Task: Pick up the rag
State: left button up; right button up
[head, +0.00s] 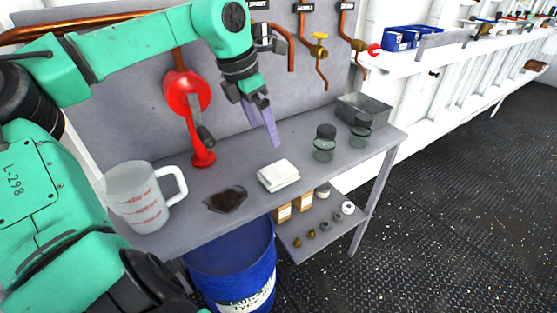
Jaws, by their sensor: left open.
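A folded white rag (278,175) lies on the grey workbench (330,176), near its front edge in the middle of the head view. My left gripper (264,122) is above and behind the rag, apart from it. Its purple-grey fingers point down and it is open and empty. The gap between the fingers is hard to make out from this angle. My right gripper is not in view.
A dark spill (225,200) and a measuring jug (134,196) are left of the rag. A red-based tool (203,157) stands behind. Glass jars (324,149) and a metal tray (364,109) stand to the right. A blue drum (236,270) is below the bench.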

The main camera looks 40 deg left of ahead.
pick_arm(q)
jog(key=w+a+f, duration=0.1)
jog(key=f, duration=0.1)
send_over(278, 172)
jog(key=s, duration=0.2)
notch_tip(278, 172, down, 5)
jog(key=shift+a+f, duration=0.15)
jog(key=x, duration=0.5)
jog(key=shift+w+a+f+p, duration=0.15)
jog(key=shift+w+f+p, duration=0.05)
jog(key=shift+f+p, duration=0.2)
jog(key=shift+w+f, duration=0.1)
jog(key=shift+f, duration=0.05)
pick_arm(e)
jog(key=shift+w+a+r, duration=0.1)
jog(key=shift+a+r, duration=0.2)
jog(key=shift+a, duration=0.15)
pick_arm(q)
jog(key=shift+f+b, duration=0.25)
jog(key=shift+b, duration=0.15)
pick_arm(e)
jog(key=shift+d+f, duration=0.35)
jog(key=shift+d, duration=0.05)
pick_arm(q)
jog(key=c, duration=1.2)
